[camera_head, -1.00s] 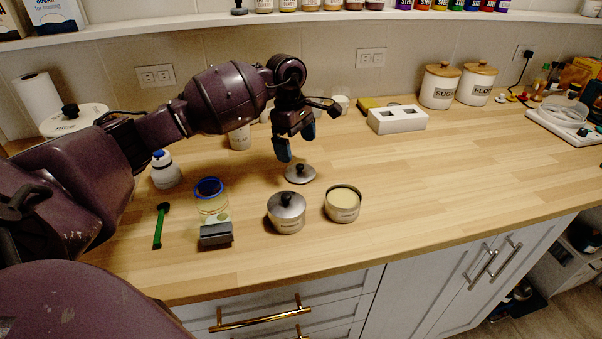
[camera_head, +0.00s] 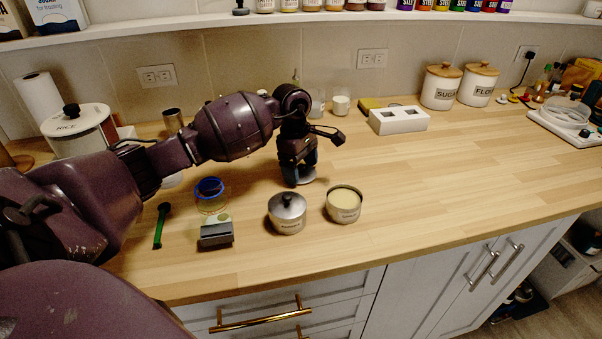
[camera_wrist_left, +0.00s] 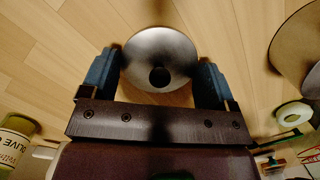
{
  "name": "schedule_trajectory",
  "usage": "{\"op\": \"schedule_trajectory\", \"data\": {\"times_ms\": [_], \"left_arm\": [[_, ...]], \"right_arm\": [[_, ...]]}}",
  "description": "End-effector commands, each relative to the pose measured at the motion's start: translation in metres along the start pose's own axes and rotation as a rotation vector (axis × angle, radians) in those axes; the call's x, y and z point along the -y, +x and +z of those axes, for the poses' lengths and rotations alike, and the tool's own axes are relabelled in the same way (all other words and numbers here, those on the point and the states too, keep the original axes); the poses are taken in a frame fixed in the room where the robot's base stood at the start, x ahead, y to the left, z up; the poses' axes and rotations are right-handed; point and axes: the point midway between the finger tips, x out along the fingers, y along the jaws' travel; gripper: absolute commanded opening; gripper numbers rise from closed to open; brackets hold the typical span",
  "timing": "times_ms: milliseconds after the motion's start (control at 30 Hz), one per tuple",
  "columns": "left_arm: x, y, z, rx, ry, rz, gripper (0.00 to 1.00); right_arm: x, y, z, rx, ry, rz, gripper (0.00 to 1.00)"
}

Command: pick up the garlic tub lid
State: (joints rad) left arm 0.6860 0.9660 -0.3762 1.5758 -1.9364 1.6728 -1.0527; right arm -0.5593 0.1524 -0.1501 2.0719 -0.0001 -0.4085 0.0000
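The loose steel lid (camera_head: 305,181) with a black knob lies flat on the counter, mostly hidden behind my left gripper (camera_head: 299,178) in the head view. In the left wrist view the lid (camera_wrist_left: 160,50) shows whole between the two blue fingers. My left gripper (camera_wrist_left: 155,80) is open and points down, with the knob between its fingers and a gap on each side. An open steel tub (camera_head: 343,210) with pale contents stands to the right of the lid. A second steel tub (camera_head: 287,220) has its lid on. Their labels are too small to read. My right gripper is out of view.
A blue-rimmed jar (camera_head: 210,196), a grey block-like item (camera_head: 216,233) and a green-handled tool (camera_head: 160,225) lie left of the tubs. A white socketed block (camera_head: 398,120) and the sugar and flour canisters (camera_head: 440,88) stand behind. The counter's right half is largely clear.

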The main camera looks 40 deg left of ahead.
Motion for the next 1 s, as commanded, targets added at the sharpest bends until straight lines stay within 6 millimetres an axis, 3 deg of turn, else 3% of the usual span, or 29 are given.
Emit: {"op": "schedule_trajectory", "data": {"times_ms": [33, 133, 567, 767, 1000], "left_arm": [[0.000, 0.000, 0.000, 0.000, 0.000, 0.000, 0.71], [0.000, 0.000, 0.000, 0.000, 0.000, 0.000, 0.58], [-0.001, -0.007, 0.001, -0.001, 0.001, 0.002, 0.58], [-0.001, -0.039, 0.005, -0.002, 0.002, 0.007, 0.58], [-0.001, -0.101, 0.015, -0.002, 0.002, 0.008, 0.58]], "right_arm": [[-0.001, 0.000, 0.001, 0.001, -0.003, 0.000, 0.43], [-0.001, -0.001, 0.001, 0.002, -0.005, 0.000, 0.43], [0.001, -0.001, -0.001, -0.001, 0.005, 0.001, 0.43], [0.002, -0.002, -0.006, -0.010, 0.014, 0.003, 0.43], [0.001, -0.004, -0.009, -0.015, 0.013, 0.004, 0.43]]}}
